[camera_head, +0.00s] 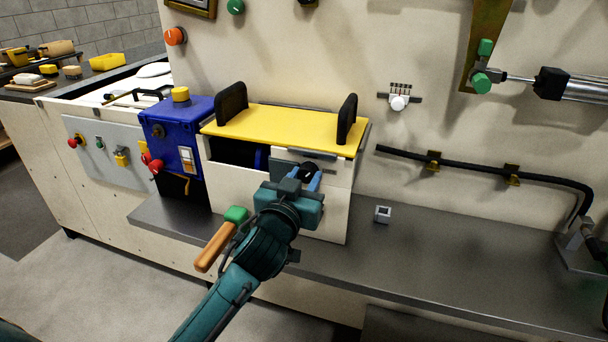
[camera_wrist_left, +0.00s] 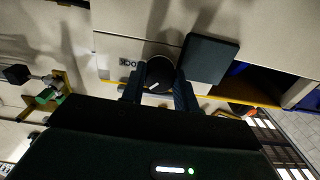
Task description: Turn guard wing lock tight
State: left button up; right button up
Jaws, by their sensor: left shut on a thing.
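The guard wing lock shows as a small black knob (camera_head: 307,169) on the pale front of the box under the yellow cover. In the left wrist view it is a dark round knob (camera_wrist_left: 160,73) with a small light mark on it. My left gripper (camera_head: 308,180) reaches it from the front and is shut on it. In the left wrist view the two fingers (camera_wrist_left: 159,92) stand on either side of the knob. The fingers partly hide the knob in the head view. My right gripper is in neither view.
The yellow cover (camera_head: 285,128) carries two upright black handles. A blue box (camera_head: 180,130) stands to its left. An orange handle (camera_head: 215,247) with a green block is beside my left wrist.

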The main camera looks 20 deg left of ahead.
pick_arm(q)
jog(key=m+p, duration=0.2)
jog(key=shift+r+m, duration=0.15)
jog(key=shift+m, duration=0.15)
jog(key=m+p, duration=0.1)
jog(key=m, duration=0.1)
jog(key=shift+m+p, duration=1.05)
jog(key=shift+m, duration=1.05)
jog(key=shift+m+p, duration=0.5)
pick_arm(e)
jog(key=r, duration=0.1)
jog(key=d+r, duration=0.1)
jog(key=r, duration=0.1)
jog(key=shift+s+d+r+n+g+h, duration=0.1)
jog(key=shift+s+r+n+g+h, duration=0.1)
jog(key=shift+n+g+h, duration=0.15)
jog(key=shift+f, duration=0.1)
pick_arm(q)
jog(key=o, duration=0.9)
jog(key=shift+c, duration=0.2)
jog(key=shift+o, duration=0.6)
